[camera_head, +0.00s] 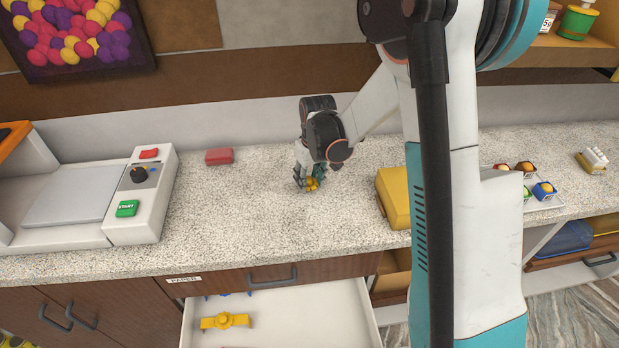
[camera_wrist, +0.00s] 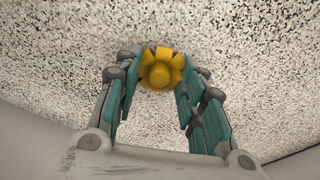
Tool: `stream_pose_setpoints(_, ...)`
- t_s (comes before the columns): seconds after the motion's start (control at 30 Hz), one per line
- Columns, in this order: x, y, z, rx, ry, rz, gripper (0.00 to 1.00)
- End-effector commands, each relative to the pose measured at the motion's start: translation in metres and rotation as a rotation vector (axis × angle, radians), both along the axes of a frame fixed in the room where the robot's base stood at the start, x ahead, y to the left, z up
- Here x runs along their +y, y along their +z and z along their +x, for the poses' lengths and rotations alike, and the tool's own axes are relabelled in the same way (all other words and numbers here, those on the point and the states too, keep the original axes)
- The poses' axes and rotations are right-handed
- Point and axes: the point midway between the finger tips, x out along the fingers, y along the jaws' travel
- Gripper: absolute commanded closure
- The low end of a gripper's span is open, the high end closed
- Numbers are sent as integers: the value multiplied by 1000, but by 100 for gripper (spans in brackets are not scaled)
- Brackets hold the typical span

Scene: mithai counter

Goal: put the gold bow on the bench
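A gold bow (camera_head: 312,184) with a round centre and petal-like loops is at my gripper (camera_head: 307,181), at or just above the speckled bench top (camera_head: 262,222). In the wrist view the gold bow (camera_wrist: 161,72) sits between the tips of the teal-padded fingers (camera_wrist: 160,78). Both fingertips appear to touch its sides, so my gripper looks shut on it. I cannot tell whether the bow's underside touches the bench. A second yellow piece (camera_head: 226,321) with a round middle and two arms lies in the open drawer below.
A yellow box (camera_head: 393,198) is right of my gripper. Sweets on a tray (camera_head: 541,199) stand further right. The open drawer (camera_head: 300,315) juts out in front.

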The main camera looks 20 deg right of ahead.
Motion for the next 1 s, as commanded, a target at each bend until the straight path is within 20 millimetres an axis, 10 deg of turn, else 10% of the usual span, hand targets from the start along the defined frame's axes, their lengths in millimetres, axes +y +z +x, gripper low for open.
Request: stream_pose_setpoints(1.0, -3, 128, -22, -8, -3, -1, 63)
